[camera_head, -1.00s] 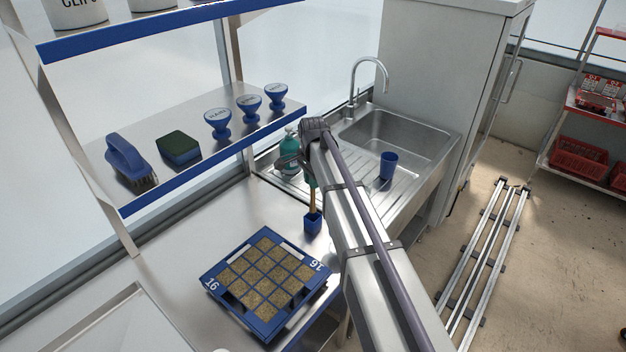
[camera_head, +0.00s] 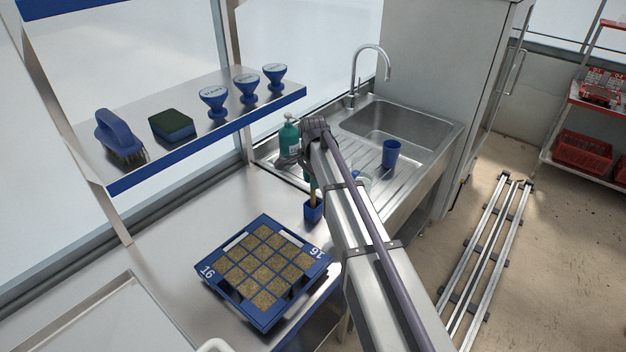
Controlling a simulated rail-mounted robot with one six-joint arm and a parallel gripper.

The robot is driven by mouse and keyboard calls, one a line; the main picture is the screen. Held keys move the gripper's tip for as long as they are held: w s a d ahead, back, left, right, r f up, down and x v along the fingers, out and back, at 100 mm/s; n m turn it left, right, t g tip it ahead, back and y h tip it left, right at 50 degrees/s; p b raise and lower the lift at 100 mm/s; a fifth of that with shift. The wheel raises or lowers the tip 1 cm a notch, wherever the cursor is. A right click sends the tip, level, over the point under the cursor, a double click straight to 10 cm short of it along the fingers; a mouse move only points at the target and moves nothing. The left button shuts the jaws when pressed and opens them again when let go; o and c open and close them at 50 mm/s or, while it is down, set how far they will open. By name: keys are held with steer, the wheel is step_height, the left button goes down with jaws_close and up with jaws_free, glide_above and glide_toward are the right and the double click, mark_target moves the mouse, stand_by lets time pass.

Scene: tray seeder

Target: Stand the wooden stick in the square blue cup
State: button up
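The square blue cup (camera_head: 313,213) stands on the steel bench, just beyond the seed tray and left of my arm. The wooden stick (camera_head: 313,196) shows as a short brown length above the cup's rim. It looks upright, with its lower end inside the cup or behind its rim. My gripper (camera_head: 309,176) is over the cup at the stick's upper part, mostly hidden by my own wrist and arm. Its fingers cannot be made out, so whether it grips the stick does not show.
A blue seed tray (camera_head: 209,272) marked 16 lies in front of the cup. A teal bottle (camera_head: 289,136) stands behind my wrist. A round blue cup (camera_head: 390,154) stands on the drainer by the sink (camera_head: 405,127). A shelf (camera_head: 200,100) with a brush and sponge overhangs the left.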

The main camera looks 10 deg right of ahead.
steer(key=o, duration=0.3)
step_height(320, 180, up, 11)
steer(key=p, duration=1.1)
steer(key=shift+f, duration=0.15)
steer(key=n, duration=0.2)
steer(key=shift+s+n, duration=0.3)
steer(key=s+f+n+b, duration=0.2)
steer(key=s+n, duration=0.1)
steer(key=s, duration=0.6)
steer(key=s+f+n+b, duration=0.3)
steer(key=s+n, duration=0.1)
steer(key=s, duration=0.5)
steer(key=s+f+n+b, duration=0.3)
steer(key=s+n, duration=0.1)
steer(key=s, duration=0.5)
steer(key=shift+s, duration=0.3)
